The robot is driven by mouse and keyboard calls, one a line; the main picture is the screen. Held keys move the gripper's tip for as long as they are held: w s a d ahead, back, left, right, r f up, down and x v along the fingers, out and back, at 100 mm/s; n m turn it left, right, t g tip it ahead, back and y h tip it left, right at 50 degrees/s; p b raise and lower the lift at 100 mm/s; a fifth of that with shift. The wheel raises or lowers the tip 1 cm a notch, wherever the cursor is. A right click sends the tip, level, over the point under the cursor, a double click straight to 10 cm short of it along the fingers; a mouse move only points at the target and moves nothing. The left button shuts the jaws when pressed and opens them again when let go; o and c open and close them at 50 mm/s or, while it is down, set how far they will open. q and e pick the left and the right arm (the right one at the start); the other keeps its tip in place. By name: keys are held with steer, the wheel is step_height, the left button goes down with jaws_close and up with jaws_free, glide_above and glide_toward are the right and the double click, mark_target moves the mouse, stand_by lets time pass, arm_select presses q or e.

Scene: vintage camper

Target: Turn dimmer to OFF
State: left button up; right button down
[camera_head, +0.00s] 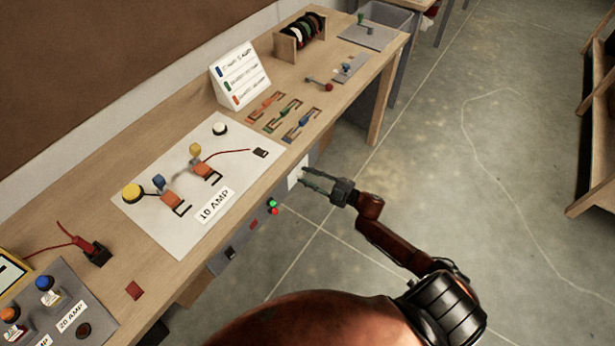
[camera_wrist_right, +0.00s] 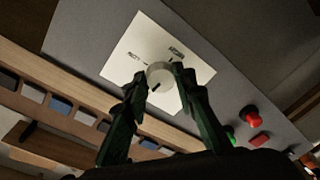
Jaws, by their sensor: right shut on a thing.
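The dimmer is a round pale knob (camera_wrist_right: 160,72) on a square white plate (camera_wrist_right: 146,35), with small dark markings too small to read. In the right wrist view the two fingers of my right gripper (camera_wrist_right: 160,84) are on either side of the knob, shut on it. A short dark mark shows on the knob's lower edge. In the head view the white plate (camera_head: 296,174) is on the bench's front panel, and my right gripper (camera_head: 307,180) reaches it from the right; the knob is hard to make out there. My left gripper is not in view.
Red and green buttons (camera_head: 272,207) sit on the same front panel, left of the plate in the head view. The wooden bench (camera_head: 335,101) carries a 10 AMP board (camera_head: 160,225) and colored switches. Open floor (camera_head: 470,200) lies to the right.

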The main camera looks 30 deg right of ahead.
steer(key=shift+f+n, duration=0.1)
steer(key=shift+n, duration=0.4)
steer(key=c, duration=1.6)
jaws_free()
steer(key=v, duration=1.2)
